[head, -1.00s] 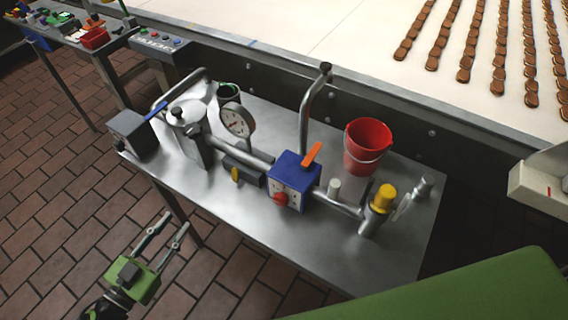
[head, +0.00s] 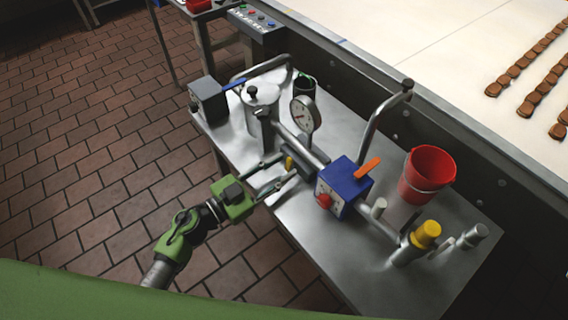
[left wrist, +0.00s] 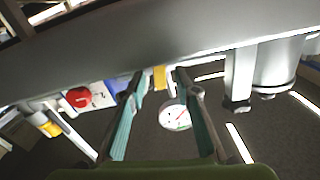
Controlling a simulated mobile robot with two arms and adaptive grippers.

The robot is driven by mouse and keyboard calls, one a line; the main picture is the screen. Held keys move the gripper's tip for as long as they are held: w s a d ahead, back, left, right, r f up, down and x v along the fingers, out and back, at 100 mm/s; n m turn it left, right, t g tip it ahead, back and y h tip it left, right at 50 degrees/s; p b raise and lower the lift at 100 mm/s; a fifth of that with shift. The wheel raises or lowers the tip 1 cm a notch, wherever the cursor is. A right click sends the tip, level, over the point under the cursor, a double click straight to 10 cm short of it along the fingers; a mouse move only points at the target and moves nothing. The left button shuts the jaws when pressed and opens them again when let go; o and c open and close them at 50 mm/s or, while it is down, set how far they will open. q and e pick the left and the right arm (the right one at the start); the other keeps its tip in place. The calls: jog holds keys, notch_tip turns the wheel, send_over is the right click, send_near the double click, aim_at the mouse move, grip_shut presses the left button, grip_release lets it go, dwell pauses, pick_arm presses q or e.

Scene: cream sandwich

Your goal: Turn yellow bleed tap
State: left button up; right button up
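The yellow bleed tap (head: 289,163) is a small yellow lever on a dark block in the pipe line, left of the blue box with the red knob. My left gripper (head: 286,167) reaches in from the left, with its fingers open and their tips close to the tap. In the left wrist view the tap (left wrist: 160,78) shows between the two open fingertips (left wrist: 160,84). I cannot tell whether either finger touches it. My right gripper is not in view.
On the metal table (head: 345,275) stand a blue box (head: 345,185), a pressure gauge (head: 303,115), a steel pot (head: 262,120), a red bucket (head: 428,172) and a yellow-capped fitting (head: 426,234). A conveyor (head: 420,50) with chocolate-brown biscuits runs behind. Floor in front is clear.

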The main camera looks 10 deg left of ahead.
pick_arm(q)
jog(key=shift+w+d, duration=0.45)
jog(key=shift+d, duration=0.1)
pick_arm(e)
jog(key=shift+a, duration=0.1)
pick_arm(q)
grip_shut()
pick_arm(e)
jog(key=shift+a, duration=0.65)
